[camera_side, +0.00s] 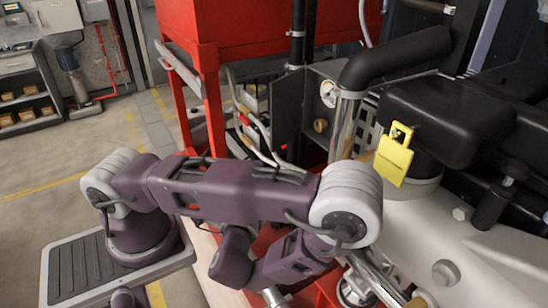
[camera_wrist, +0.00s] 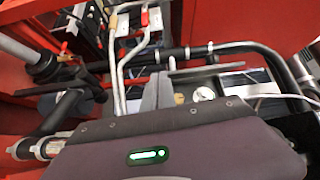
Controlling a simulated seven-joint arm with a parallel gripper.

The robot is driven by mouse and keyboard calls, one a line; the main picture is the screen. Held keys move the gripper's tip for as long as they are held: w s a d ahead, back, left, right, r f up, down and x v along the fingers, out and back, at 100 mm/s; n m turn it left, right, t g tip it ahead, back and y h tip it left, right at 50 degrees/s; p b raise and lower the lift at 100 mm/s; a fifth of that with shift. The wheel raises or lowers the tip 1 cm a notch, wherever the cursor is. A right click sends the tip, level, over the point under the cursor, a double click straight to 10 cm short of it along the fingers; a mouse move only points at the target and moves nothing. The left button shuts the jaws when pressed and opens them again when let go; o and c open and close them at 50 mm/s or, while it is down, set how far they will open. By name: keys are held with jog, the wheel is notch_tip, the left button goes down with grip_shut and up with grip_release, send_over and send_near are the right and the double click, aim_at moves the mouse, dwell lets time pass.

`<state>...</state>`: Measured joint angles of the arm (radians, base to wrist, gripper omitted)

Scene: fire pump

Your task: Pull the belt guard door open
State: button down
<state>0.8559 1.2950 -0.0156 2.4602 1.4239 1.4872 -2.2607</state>
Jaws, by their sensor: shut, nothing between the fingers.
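My gripper (camera_wrist: 158,90) shows in the wrist view as grey fingers beyond the dark purple hand with its green light. The fingers are shut with nothing between them. In the side view my arm bends down in front of the red frame, and the fingers cannot be made out. I cannot pick out the belt guard door for certain in either view. A dark grey upright panel (camera_side: 288,115) stands behind my arm, beside a gauge; whether it is that door I cannot tell. No contact between the fingers and a door can be seen.
A red tank on legs (camera_side: 207,75) stands behind my arm. Black and chrome pipes (camera_side: 345,125), a yellow tag (camera_side: 393,160) and a white engine housing (camera_side: 480,260) crowd the right. Metal pipes (camera_wrist: 120,70) and a black bent pipe (camera_wrist: 270,60) lie beyond the fingers. Floor at left is open.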

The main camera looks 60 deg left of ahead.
jog(key=r+n+g, duration=0.1)
jog(key=n+g, duration=0.8)
jog(key=n+h, duration=0.4)
jog(key=h, duration=0.3)
send_near(283, 142)
jog(key=x, duration=0.5)
jog(key=shift+w+d, duration=0.1)
jog(key=shift+w, duration=0.15)
jog(key=shift+s+m, duration=0.1)
jog(key=shift+m, duration=0.2)
